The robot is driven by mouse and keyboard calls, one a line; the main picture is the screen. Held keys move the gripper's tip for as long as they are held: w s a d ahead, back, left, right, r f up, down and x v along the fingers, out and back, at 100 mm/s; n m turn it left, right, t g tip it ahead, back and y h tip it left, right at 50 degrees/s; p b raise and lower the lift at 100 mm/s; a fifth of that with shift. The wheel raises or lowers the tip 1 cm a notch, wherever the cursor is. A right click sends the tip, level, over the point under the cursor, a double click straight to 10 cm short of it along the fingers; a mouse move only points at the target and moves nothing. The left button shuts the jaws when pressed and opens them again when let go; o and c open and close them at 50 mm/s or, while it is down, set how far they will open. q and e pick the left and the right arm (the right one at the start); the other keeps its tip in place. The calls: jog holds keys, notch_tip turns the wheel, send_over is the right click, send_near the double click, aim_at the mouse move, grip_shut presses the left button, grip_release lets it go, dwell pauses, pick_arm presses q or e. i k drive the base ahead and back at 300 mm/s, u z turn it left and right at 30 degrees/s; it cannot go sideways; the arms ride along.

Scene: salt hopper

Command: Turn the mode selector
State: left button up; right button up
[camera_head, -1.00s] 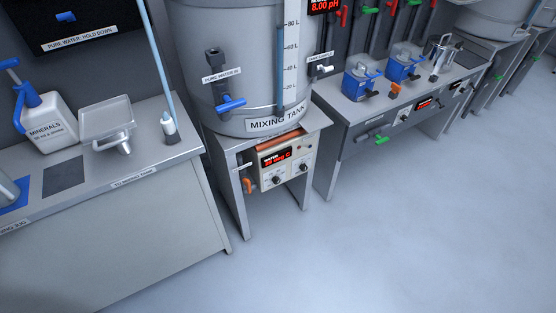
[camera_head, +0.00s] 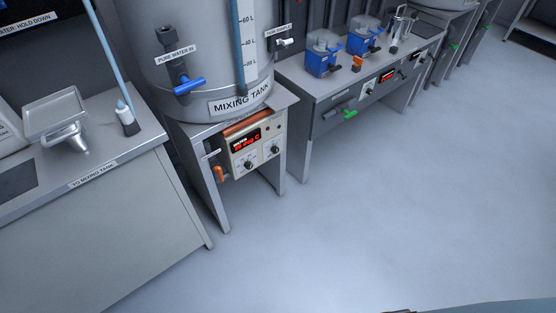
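A control panel (camera_head: 257,143) with a red lit display (camera_head: 246,140) sits under the mixing tank (camera_head: 225,70). It has two dark round knobs, a left knob (camera_head: 249,164) and a right knob (camera_head: 275,150). Their labels are too small to read, so I cannot tell which one is the mode selector. Another dark knob (camera_head: 369,91) shows on the front of the bench to the right. Neither of my grippers is in view.
An orange valve handle (camera_head: 219,174) is left of the panel. A grey counter (camera_head: 110,200) with a metal hopper (camera_head: 62,120) stands at left. A bench (camera_head: 330,90) with blue containers (camera_head: 323,52) stands at right. The floor (camera_head: 370,210) in front is clear.

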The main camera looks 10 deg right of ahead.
aim_at(275, 148)
jog(key=u, duration=0.25)
jog(key=k, duration=0.25)
jog(key=z, duration=0.9)
jog(key=i, duration=0.8)
jog(key=u, duration=0.9)
jog(key=i, duration=0.55)
jog(key=u, duration=0.6)
